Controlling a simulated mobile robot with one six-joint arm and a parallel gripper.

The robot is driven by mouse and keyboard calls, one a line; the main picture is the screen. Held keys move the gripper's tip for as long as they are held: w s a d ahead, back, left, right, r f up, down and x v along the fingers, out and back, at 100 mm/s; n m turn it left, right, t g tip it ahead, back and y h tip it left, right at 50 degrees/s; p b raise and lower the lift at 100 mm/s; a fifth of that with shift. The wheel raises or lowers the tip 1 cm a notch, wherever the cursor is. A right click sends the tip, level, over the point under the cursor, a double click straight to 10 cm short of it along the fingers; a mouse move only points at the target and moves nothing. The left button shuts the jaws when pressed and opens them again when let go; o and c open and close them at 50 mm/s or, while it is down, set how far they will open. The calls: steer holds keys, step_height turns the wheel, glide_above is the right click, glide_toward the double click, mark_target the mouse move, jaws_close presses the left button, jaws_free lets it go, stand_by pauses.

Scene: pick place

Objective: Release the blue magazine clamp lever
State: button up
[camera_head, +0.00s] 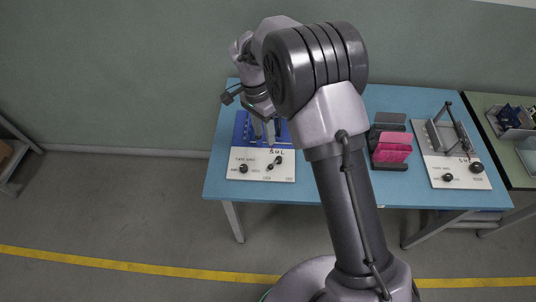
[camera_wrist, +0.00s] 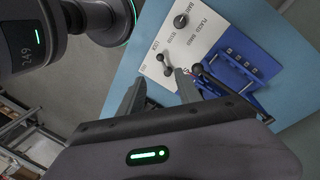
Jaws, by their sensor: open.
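The blue magazine (camera_head: 240,125) sits on the blue table behind a white control panel (camera_head: 262,177), and it also shows in the wrist view (camera_wrist: 236,62). In the wrist view a dark lever with a round black knob (camera_wrist: 198,70) runs over the blue magazine; I take this as the clamp lever. My gripper (camera_head: 263,128) is above the magazine's front. Its fingers, also in the wrist view (camera_wrist: 160,82), are open and empty. The right fingertip appears close beside the lever knob; contact cannot be told. My arm hides part of the magazine in the head view.
The panel has a rotary knob (camera_head: 243,168) and a small black-ended lever (camera_head: 275,162). A dark rack with pink plates (camera_head: 392,153) and a second white-panel fixture (camera_head: 456,172) stand to the right. The blue table's (camera_head: 215,180) front left edge is clear.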

mark_target(270, 165)
steer(key=f+b, duration=0.1)
steer(key=f, duration=0.3)
steer(key=s+d+f+b, duration=0.1)
steer(key=f, duration=0.4)
steer(key=s+d+f+b, duration=0.1)
steer(key=f+b, duration=0.1)
steer(key=f, duration=0.3)
jaws_close()
